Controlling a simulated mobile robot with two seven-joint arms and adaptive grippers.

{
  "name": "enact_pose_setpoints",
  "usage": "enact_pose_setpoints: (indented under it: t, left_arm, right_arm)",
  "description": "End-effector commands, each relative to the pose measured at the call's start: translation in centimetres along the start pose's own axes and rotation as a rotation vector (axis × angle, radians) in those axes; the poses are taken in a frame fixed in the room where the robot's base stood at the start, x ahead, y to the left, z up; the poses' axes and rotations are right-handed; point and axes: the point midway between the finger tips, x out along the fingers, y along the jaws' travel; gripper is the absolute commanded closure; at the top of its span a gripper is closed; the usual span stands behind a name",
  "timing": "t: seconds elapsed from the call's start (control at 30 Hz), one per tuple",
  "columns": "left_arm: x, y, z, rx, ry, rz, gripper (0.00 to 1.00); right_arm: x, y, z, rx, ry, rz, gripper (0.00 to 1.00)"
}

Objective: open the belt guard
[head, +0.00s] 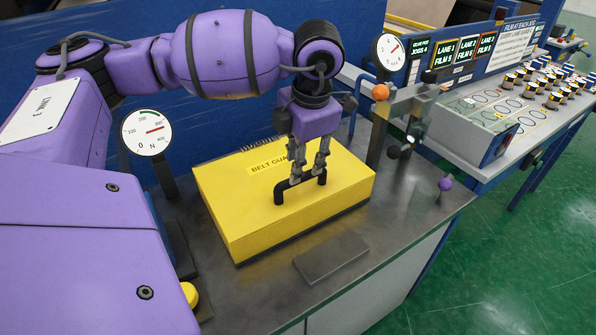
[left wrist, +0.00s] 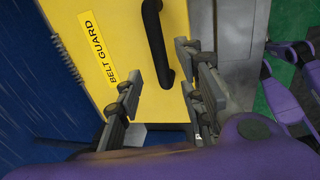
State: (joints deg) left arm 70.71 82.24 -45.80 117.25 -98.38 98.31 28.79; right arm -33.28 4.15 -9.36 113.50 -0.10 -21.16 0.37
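The belt guard (head: 240,215) is a yellow box-shaped cover lying flat and level on the dark bench top, with a "BELT GUARD" label. A black bar handle (head: 286,187) stands on its top, and it also shows in the left wrist view (left wrist: 156,40). My left gripper (head: 307,174) points down at the handle. In the left wrist view its fingers (left wrist: 158,84) are apart, one on each side of the handle's near end, with gaps between. Whether a fingertip touches the guard cannot be told.
A dial gauge (head: 147,132) stands left of the guard and another (head: 389,53) behind it at right. A dark flat plate (head: 331,257) lies in front. A blue wall (head: 120,30) rises behind.

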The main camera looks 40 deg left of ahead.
Motion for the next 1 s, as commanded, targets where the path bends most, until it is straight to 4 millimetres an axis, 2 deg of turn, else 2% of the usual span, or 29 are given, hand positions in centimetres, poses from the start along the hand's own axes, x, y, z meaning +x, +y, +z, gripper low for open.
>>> enact_pose_setpoints:
  t: [0.1, 0.3, 0.63, 0.67, 0.9, 1.0]
  left_arm:
    - [2.0, 0.0, -0.1, 0.0, 0.002, -0.001, 0.64]
    - [4.3, 0.0, 0.0, -0.001, -0.001, -0.002, 0.64]
    - [4.9, -0.1, 0.0, 0.0, -0.002, -0.003, 0.64]
    - [4.9, -0.1, 0.0, 0.0, -0.002, -0.003, 0.66]
    - [4.8, -0.1, 0.0, 0.0, -0.002, -0.003, 0.97]
    - [4.8, -0.1, 0.0, 0.0, -0.002, -0.003, 1.0]
  right_arm:
    - [-0.1, 0.1, 0.0, -0.003, -0.002, 0.0, 0.6]
    - [-0.2, 0.1, 0.0, -0.007, -0.004, -0.002, 0.6]
    - [-0.2, 0.2, 0.1, -0.012, -0.006, -0.004, 0.6]
    - [-0.2, 0.2, 0.1, -0.012, -0.006, -0.004, 0.6]
    - [-0.2, 0.2, 0.1, -0.012, -0.006, -0.004, 0.6]
    - [-0.2, 0.2, 0.1, -0.012, -0.005, -0.004, 0.6]
